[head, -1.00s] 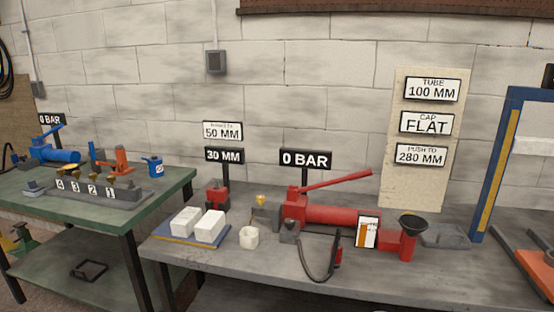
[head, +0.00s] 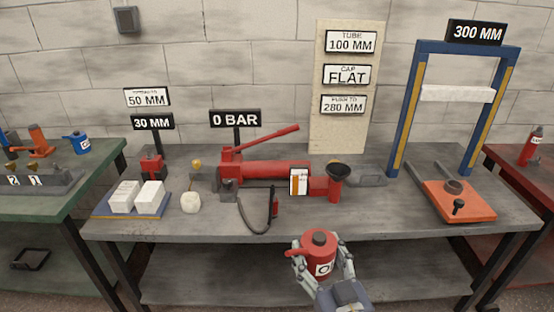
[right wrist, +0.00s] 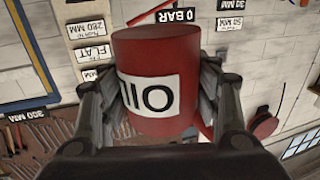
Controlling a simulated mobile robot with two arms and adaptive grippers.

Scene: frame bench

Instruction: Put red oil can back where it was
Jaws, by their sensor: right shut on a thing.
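The red oil can (head: 318,243) with a white label is in my right gripper (head: 322,262), in front of the grey bench's front edge in the head view. The can looks upright there. In the right wrist view the can (right wrist: 165,55) fills the space between the two fingers of the right gripper (right wrist: 160,95), which touch its sides. Its label shows part of the word OIL. My left gripper is not in view.
A green bench (head: 98,165) stands left, a red one (head: 515,172) right. Bare bench top lies front right of the pump.

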